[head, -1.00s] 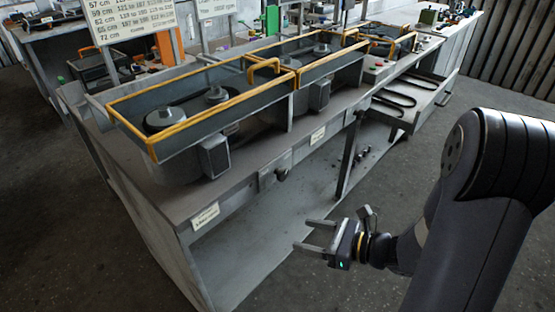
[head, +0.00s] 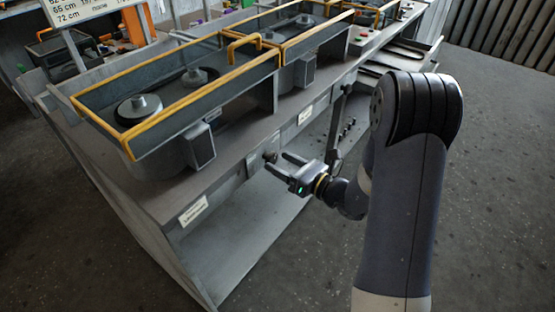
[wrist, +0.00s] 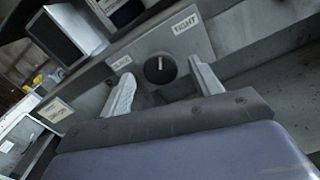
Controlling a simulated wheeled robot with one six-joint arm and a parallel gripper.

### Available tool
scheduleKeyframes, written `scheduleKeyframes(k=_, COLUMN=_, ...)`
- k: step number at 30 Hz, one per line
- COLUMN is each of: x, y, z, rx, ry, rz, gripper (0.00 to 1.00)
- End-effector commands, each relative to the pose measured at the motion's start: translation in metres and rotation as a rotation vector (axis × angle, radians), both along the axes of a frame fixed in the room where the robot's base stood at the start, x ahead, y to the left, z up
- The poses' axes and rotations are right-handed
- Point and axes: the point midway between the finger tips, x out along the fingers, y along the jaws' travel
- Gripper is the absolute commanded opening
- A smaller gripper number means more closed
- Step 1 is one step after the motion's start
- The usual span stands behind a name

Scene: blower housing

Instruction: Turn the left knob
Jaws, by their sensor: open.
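A round dark knob (wrist: 160,69) with a pale pointer line sits on a grey panel on the bench's front edge. It shows in the wrist view between my two fingers, farther off along their direction. In the head view the knob (head: 270,156) is small, just beyond my fingertips. My gripper (head: 279,161) is open and empty, its fingers pointing at the bench front. A gap to the knob seems to remain, but its size is hard to judge. Whether this is the left knob I cannot tell.
A small label (wrist: 122,62) is left of the knob and a larger one (wrist: 184,24) above right. The grey bench (head: 240,130) carries yellow-rimmed troughs (head: 172,110). The floor in front (head: 490,220) is clear.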

Motion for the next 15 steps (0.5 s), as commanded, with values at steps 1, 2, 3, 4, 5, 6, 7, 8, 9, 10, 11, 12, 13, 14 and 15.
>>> scheduleKeyframes(k=1, x=0.0035, y=0.0057, z=0.0003, rx=0.001, ry=0.0, rz=0.003, gripper=0.6)
scheduleKeyframes(k=2, x=0.0053, y=0.008, z=0.0004, rx=0.0, ry=0.0, rz=0.002, gripper=0.6)
scheduleKeyframes(k=3, x=0.0075, y=0.0103, z=0.0005, rx=0.0, ry=0.0, rz=0.002, gripper=0.6)
scheduleKeyframes(k=4, x=0.0088, y=0.0118, z=0.0004, rx=0.0, ry=0.0, rz=0.002, gripper=0.6)
scheduleKeyframes(k=5, x=0.0097, y=0.0131, z=0.0003, rx=0.0, ry=0.0, rz=0.002, gripper=0.6)
scheduleKeyframes(k=6, x=0.0106, y=0.0144, z=0.0002, rx=0.001, ry=0.001, rz=0.001, gripper=0.6)
scheduleKeyframes(k=7, x=0.0113, y=0.0151, z=0.0001, rx=0.001, ry=0.001, rz=0.001, gripper=0.6)
scheduleKeyframes(k=8, x=0.0116, y=0.0154, z=0.0001, rx=0.001, ry=0.001, rz=0.0, gripper=0.6)
scheduleKeyframes(k=9, x=0.0119, y=0.0157, z=-0.0001, rx=0.001, ry=0.001, rz=0.0, gripper=0.6)
scheduleKeyframes(k=10, x=0.012, y=0.0157, z=-0.0001, rx=0.001, ry=0.001, rz=0.0, gripper=0.6)
scheduleKeyframes(k=11, x=0.0121, y=0.0157, z=-0.0001, rx=0.0, ry=0.001, rz=-0.001, gripper=0.6)
scheduleKeyframes(k=12, x=0.012, y=0.0156, z=-0.0001, rx=0.0, ry=0.001, rz=-0.001, gripper=0.6)
scheduleKeyframes(k=13, x=0.012, y=0.0155, z=-0.0001, rx=0.0, ry=0.001, rz=-0.001, gripper=0.6)
scheduleKeyframes(k=14, x=0.012, y=0.0155, z=-0.0001, rx=0.0, ry=0.001, rz=-0.001, gripper=0.6)
scheduleKeyframes(k=15, x=0.0119, y=0.0154, z=-0.0001, rx=0.001, ry=0.001, rz=0.0, gripper=0.6)
